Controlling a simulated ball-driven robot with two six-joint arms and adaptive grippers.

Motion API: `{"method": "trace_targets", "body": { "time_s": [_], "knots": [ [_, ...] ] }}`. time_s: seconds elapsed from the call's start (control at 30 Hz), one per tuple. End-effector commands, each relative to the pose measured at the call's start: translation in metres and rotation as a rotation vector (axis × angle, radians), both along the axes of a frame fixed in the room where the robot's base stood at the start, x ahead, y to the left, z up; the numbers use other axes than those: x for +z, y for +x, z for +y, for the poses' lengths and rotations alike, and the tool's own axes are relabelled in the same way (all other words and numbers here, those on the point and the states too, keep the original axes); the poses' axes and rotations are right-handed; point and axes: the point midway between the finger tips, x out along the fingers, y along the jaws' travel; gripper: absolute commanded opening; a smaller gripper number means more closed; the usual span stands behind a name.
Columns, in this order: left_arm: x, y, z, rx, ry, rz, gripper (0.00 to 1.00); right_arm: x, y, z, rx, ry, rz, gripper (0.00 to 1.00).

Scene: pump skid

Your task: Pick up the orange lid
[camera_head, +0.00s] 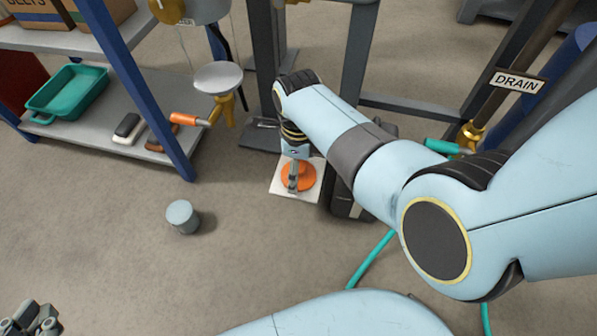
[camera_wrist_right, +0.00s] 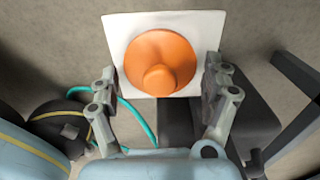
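The orange lid (camera_head: 300,176) is a round disc with a knob in the middle. It lies on a white square plate (camera_head: 312,193) on the floor, and both show in the right wrist view, the lid (camera_wrist_right: 160,52) and the plate (camera_wrist_right: 203,20). My right gripper (camera_head: 293,180) points down over the lid and hides part of it. In the right wrist view its fingers (camera_wrist_right: 160,80) are spread wide on either side of the lid, with nothing between them gripped. My left gripper (camera_head: 30,322) is at the bottom left corner, far from the lid and partly cut off.
A grey cylinder (camera_head: 183,217) stands on open floor left of the plate. A shelf with a teal tray (camera_head: 75,92) is at the left. A dark block (camera_wrist_right: 247,112) and teal hose (camera_head: 370,260) lie close to the plate.

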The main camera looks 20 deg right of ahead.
Motion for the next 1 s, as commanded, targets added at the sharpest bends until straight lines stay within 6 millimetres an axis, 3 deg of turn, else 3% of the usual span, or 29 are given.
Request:
{"method": "trace_targets", "body": {
  "time_s": [0.07, 0.53, 1.0],
  "knots": [
    [0.0000, 0.0000, 0.0000, 0.000, 0.000, 0.000, 0.00, -0.0001, -0.0001, 0.0001, 0.000, 0.000, 0.000, 0.68],
    [-0.0002, -0.0002, 0.0000, 0.000, 0.000, 0.001, 0.00, -0.0013, -0.0017, 0.0000, 0.000, 0.000, 0.004, 0.07],
    [-0.0004, -0.0005, 0.0003, 0.001, 0.001, 0.009, 0.00, -0.0011, -0.0038, -0.0001, 0.001, 0.001, 0.008, 0.05]
  ]
}}
